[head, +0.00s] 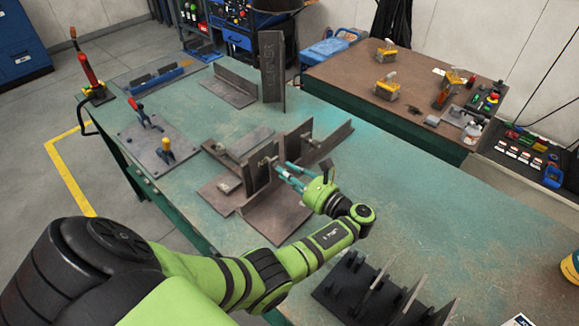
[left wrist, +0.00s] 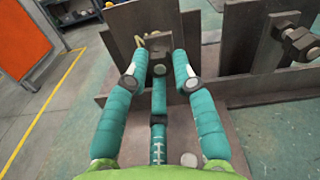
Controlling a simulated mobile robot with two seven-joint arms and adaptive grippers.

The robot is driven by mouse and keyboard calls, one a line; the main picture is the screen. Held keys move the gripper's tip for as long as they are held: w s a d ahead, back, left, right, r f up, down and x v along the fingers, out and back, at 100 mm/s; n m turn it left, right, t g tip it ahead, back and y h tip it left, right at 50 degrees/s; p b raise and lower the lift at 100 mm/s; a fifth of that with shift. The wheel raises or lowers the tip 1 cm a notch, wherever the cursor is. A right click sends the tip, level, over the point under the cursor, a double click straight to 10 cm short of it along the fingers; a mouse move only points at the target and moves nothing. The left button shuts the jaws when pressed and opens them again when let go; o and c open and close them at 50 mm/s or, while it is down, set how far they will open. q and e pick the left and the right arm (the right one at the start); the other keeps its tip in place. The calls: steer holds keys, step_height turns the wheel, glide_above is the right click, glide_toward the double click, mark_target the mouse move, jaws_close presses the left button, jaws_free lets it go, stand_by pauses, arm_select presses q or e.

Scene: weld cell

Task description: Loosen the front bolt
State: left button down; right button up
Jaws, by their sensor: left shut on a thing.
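A welded steel bracket assembly with upright plates (head: 257,172) stands on the green bench. My left gripper (head: 284,172), with teal-wrapped fingers, reaches in from the right side of the assembly. In the left wrist view my left gripper (left wrist: 158,68) has its fingers closed around a bolt (left wrist: 159,69) on an upright plate (left wrist: 146,22); this looks like the front bolt. Much of the bolt is hidden by the fingers in the head view. A second bolt (left wrist: 298,42) sits on another plate to the right in the left wrist view. My right gripper is not in view.
A dark rack of upright plates (head: 375,292) stands at the near bench edge. A tall steel plate (head: 272,66) stands behind the assembly. A fixture plate with toggle clamps (head: 160,150) lies at left.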

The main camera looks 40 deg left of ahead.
arm_select(q)
steer(key=n+b, duration=0.2)
steer(key=n, duration=0.3)
steer(key=shift+n, duration=0.3)
stand_by(0.4)
steer(key=c, duration=1)
jaws_free()
steer(key=shift+r, duration=0.1)
steer(key=d, duration=0.7)
steer(key=shift+s+d, duration=0.25)
steer(key=shift+s, duration=0.05)
